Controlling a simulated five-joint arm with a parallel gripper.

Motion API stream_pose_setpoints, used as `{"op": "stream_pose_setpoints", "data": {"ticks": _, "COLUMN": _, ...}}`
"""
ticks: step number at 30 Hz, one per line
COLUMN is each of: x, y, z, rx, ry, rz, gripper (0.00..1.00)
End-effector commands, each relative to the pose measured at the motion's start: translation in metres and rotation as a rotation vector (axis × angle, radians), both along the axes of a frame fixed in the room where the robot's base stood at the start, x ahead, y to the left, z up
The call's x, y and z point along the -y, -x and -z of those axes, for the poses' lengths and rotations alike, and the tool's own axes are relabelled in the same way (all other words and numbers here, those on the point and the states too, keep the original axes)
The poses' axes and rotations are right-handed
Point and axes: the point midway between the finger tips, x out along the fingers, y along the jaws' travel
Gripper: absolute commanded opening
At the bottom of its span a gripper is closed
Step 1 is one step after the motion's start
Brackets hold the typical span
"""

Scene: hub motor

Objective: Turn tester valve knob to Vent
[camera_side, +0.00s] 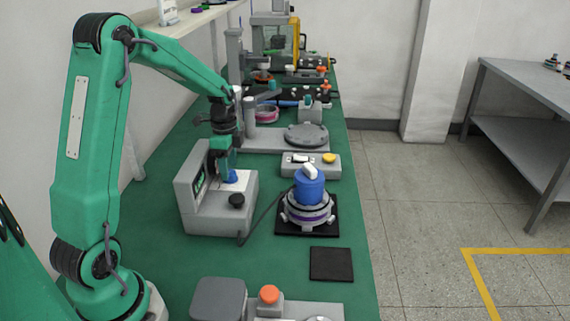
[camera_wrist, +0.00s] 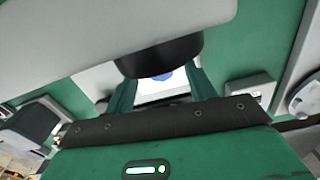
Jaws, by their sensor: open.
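The grey tester (camera_side: 190,212) stands on the green bench with a screen on its upright part. On its top are a white plate (camera_side: 243,176) with a blue piece (camera_side: 231,178) and a round black knob (camera_side: 237,200). I cannot read any valve marking, so I cannot tell which is the valve knob. My gripper (camera_side: 222,168) is open, pointing down close over the blue piece. In the wrist view the blue piece (camera_wrist: 163,77) shows between my green fingers, partly hidden by a black cylinder. Contact cannot be told.
A blue motor-like part (camera_side: 309,190) with a white top sits in a ringed fixture right of the tester, joined by a cable. A grey box with a yellow button (camera_side: 329,158) lies behind it. A black pad (camera_side: 331,264) and an orange button (camera_side: 268,294) are in front.

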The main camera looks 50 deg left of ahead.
Motion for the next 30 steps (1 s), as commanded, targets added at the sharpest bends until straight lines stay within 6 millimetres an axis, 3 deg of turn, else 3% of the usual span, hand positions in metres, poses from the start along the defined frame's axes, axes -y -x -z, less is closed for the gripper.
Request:
{"op": "stream_pose_setpoints", "data": {"ticks": 6, "x": 0.000, "y": 0.000, "z": 0.016, "rx": -0.002, "ry": 0.001, "rz": 0.000, "gripper": 0.55}}
{"op": "stream_pose_setpoints", "data": {"ticks": 16, "x": 0.000, "y": 0.000, "z": 0.018, "rx": 0.000, "ry": 0.000, "rz": 0.000, "gripper": 0.55}}
{"op": "stream_pose_setpoints", "data": {"ticks": 23, "x": 0.000, "y": 0.000, "z": 0.018, "rx": 0.000, "ry": 0.000, "rz": 0.000, "gripper": 0.10}}
{"op": "stream_pose_setpoints", "data": {"ticks": 30, "x": 0.000, "y": 0.000, "z": 0.018, "rx": 0.000, "ry": 0.000, "rz": -0.027, "gripper": 0.10}}
